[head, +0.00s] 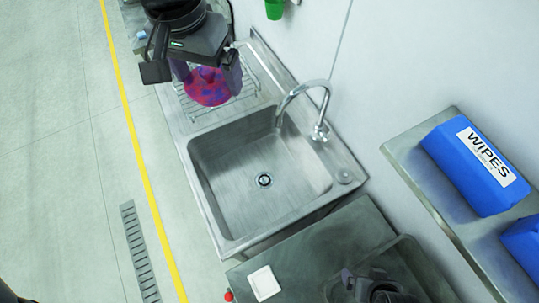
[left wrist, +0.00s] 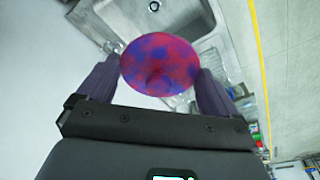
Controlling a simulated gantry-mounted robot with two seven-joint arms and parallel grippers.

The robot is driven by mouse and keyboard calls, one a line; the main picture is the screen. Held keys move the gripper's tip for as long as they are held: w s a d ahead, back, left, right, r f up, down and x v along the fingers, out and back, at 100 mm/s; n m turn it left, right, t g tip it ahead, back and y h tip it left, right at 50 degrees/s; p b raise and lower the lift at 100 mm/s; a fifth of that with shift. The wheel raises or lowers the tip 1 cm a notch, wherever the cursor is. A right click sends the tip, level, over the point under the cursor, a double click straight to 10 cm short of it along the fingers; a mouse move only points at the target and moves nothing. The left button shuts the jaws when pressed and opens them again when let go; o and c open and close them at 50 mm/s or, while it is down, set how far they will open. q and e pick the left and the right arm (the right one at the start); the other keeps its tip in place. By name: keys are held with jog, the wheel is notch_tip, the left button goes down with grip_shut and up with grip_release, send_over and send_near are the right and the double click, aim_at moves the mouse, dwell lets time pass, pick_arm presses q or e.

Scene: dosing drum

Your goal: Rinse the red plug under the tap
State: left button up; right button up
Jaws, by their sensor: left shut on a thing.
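The red plug (head: 208,90) is a round disc blotched with blue-purple marks. My left gripper (head: 207,76) is shut on it and holds it over the wire drainer beside the basin. In the left wrist view the plug (left wrist: 160,62) sits between the two fingers of my left gripper (left wrist: 160,80), its blotched face towards the camera. The chrome tap (head: 305,90) arches over the steel sink (head: 225,160), to the right of the plug. No water stream shows from its spout. My right gripper (head: 368,284) is partly in view at the bottom right; its fingers are unclear.
The wire drainer (head: 190,110) lies on the sink's far end. A steel table (head: 330,235) with a small white square (head: 264,283) stands at the near end. A wall shelf (head: 425,175) holds blue wipes packs (head: 474,165) at right. The basin around its drain (head: 264,180) is empty.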

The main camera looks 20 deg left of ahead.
pick_arm(q)
jog(key=s+a, duration=0.1)
jog(key=s, duration=0.6)
jog(key=shift+s+a, duration=0.35)
jog(key=shift+a, duration=0.05)
dwell(0.3)
dwell(0.8)
dwell(0.4)
jog(key=s+a+r+p, duration=0.1)
jog(key=s+r+p, duration=0.2)
jog(key=s+r, duration=0.1)
jog(key=shift+s+p, duration=0.4)
jog(key=shift+s, duration=0.05)
dwell(0.6)
dwell(0.6)
